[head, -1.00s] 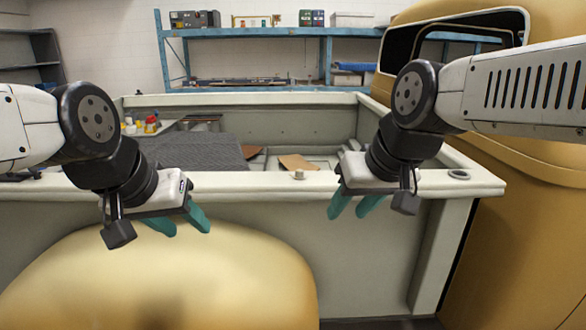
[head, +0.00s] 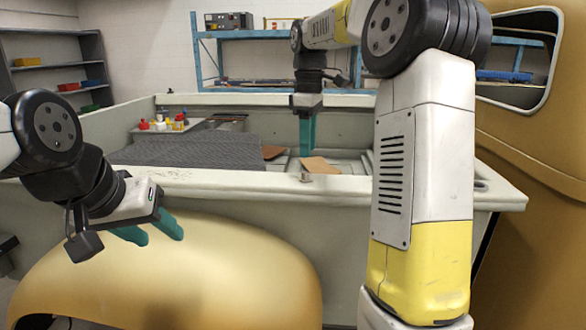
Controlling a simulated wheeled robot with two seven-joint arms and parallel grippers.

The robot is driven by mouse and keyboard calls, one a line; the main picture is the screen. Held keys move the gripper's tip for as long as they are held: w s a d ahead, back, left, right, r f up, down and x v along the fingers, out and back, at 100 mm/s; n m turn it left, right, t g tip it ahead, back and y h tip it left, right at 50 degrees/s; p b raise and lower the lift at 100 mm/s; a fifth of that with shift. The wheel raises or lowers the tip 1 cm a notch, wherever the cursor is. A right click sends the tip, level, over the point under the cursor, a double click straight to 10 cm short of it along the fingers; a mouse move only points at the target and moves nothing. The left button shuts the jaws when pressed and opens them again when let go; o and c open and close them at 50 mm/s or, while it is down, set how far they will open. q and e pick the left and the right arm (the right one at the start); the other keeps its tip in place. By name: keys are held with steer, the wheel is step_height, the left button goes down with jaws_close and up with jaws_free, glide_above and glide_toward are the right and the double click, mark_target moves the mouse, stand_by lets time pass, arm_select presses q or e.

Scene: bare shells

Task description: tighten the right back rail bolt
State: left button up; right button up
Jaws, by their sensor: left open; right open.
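A small pale bolt-like knob (head: 305,176) stands on top of the near rail (head: 220,184) of the truck bed, right of the rail's middle. I cannot tell whether it is the right back rail bolt; no other bolt shows clearly. My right gripper (head: 306,150) points straight down beyond the near rail, over the bed, just above the knob in the picture. Its teal fingers are open and empty, seen nearly edge-on. My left gripper (head: 155,234) is open and empty in front of the near side, above the yellow fender, with its fingers pointing down and right.
Grey ribbed matting (head: 190,150) and brown flat pieces (head: 319,165) lie in the bed. A tray with small coloured bottles (head: 165,124) stands at the bed's left. The yellow cab (head: 535,150) rises at the right. My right forearm hides part of the rail.

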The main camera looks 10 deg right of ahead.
mark_target(308, 173)
step_height(308, 173, down, 7)
stand_by(0.3)
jaws_close()
